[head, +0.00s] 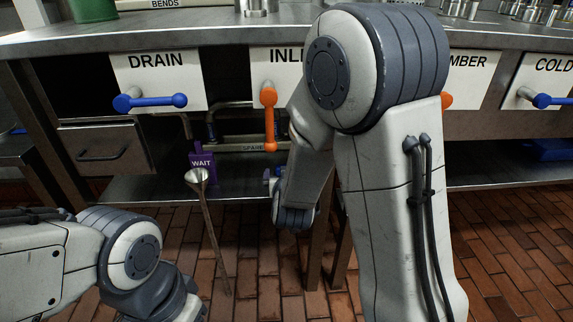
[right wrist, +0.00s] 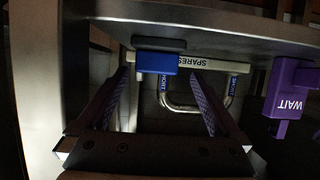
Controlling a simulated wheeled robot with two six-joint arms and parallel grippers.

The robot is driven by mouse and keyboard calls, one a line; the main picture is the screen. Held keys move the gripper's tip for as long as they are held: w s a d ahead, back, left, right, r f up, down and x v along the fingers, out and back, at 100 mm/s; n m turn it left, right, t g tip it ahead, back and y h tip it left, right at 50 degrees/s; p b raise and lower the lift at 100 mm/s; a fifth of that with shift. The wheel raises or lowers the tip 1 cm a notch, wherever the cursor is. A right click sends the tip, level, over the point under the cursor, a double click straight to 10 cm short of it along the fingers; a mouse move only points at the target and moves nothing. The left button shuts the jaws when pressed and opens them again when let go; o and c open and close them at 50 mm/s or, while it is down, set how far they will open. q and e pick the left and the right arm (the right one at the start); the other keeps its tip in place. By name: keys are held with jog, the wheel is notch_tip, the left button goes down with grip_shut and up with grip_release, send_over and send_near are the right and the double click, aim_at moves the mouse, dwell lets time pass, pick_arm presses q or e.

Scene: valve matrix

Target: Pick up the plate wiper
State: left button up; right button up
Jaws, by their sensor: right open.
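No thing in view is labelled as the plate wiper. A small blue block with a dark bar along one side (right wrist: 157,63) may be it, but I cannot be sure. In the right wrist view my right gripper (right wrist: 158,76) is open, with its two fingers apart on either side of the line to the blue block. Nothing shows gripped. In the head view my right arm reaches under the counter and hides most of that gripper. My left arm shows at the lower left of the head view, its gripper out of frame.
A pale SPARES rail (head: 245,148) and a bent pipe with blue SHORT tags (right wrist: 198,104) lie beyond the fingers. A purple WAIT tag (head: 202,165) hangs nearby. A long metal rod with a cupped top (head: 210,225) stands before the shelf. An orange valve handle (head: 269,118) hangs above.

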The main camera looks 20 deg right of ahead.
jog(key=shift+f+b+x, duration=0.25)
jog(key=shift+b+x, duration=0.6)
jog(key=shift+x, duration=0.25)
jog(key=shift+w, duration=0.15)
jog(key=b+x, duration=0.1)
jog(key=x, duration=0.1)
jog(key=b+x, duration=0.2)
jog(key=shift+w+d+f+b, duration=0.2)
jog(key=shift+d+f+b, duration=0.05)
jog(key=shift+d+b, duration=0.1)
jog(key=shift+w+d, duration=0.1)
jog(key=shift+w, duration=0.25)
pick_arm(q)
notch_tip(320, 180, down, 4)
jog(key=shift+f, duration=0.15)
pick_arm(e)
jog(key=c, duration=1.3)
jog(key=shift+r, duration=0.2)
